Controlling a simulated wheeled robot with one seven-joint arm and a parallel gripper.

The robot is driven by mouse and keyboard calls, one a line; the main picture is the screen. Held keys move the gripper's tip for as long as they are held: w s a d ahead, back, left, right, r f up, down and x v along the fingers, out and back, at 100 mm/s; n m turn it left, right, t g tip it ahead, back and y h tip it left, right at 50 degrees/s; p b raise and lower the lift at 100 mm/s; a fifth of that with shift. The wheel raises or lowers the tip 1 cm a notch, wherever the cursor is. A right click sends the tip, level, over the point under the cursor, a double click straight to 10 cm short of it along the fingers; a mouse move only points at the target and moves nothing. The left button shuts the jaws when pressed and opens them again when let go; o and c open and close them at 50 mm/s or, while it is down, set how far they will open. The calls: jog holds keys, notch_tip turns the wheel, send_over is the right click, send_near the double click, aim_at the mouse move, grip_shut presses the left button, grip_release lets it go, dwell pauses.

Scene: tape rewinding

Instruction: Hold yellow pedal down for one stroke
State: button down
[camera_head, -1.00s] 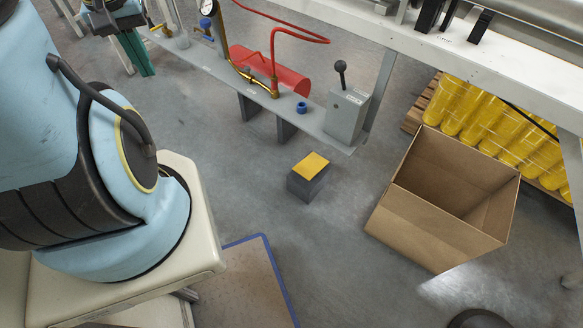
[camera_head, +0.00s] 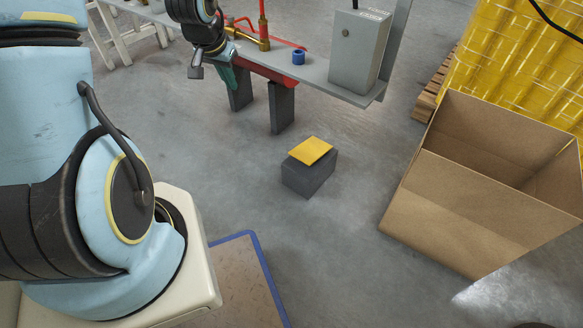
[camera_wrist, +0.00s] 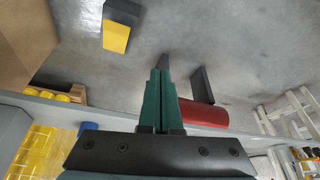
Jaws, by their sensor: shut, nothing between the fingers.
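The yellow pedal (camera_head: 310,151) is a flat yellow plate on top of a dark grey block on the floor, in the middle of the head view. It also shows in the wrist view (camera_wrist: 116,37), at the upper left. My gripper (camera_head: 231,84) is at the upper left of the pedal in the head view, apart from it, with its green fingers partly hidden by my dark wrist. In the wrist view its green fingers (camera_wrist: 161,72) are together with nothing between them, and the pedal lies beyond and left of their tips.
A grey bench (camera_head: 310,71) on dark legs stands behind the pedal, with a grey control box (camera_head: 358,52), a blue ring (camera_head: 298,57) and red pipework. An open cardboard box (camera_head: 465,215) stands to the right, before yellow rolls (camera_head: 500,60). Bare floor surrounds the pedal.

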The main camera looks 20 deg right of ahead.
jog(key=d+f+m+h+b, duration=0.1)
jog(key=d+f+b, duration=0.5)
jog(key=f, duration=0.4)
jog(key=d+f+m+h+b, duration=0.1)
jog(key=d+f+m+b, duration=0.1)
jog(key=d+f+b, duration=0.4)
notch_tip(320, 180, down, 5)
jog(key=shift+s+d+f+m+h+b, duration=0.1)
jog(key=shift+s+d+m+h+b, duration=0.25)
jog(key=shift+d, duration=0.35)
jog(key=b, duration=0.5)
send_over(295, 153)
jog(key=s+a, duration=0.1)
notch_tip(295, 153, down, 9)
jog(key=shift+s+a+f+b, duration=0.1)
jog(key=shift+a+f+b, duration=0.15)
jog(key=shift+f+b, duration=0.55)
jog(key=shift+s+a+f+b, duration=0.15)
jog(key=shift+f+b, duration=0.35)
jog(key=shift+f, duration=0.5)
jog(key=shift+w, duration=0.1)
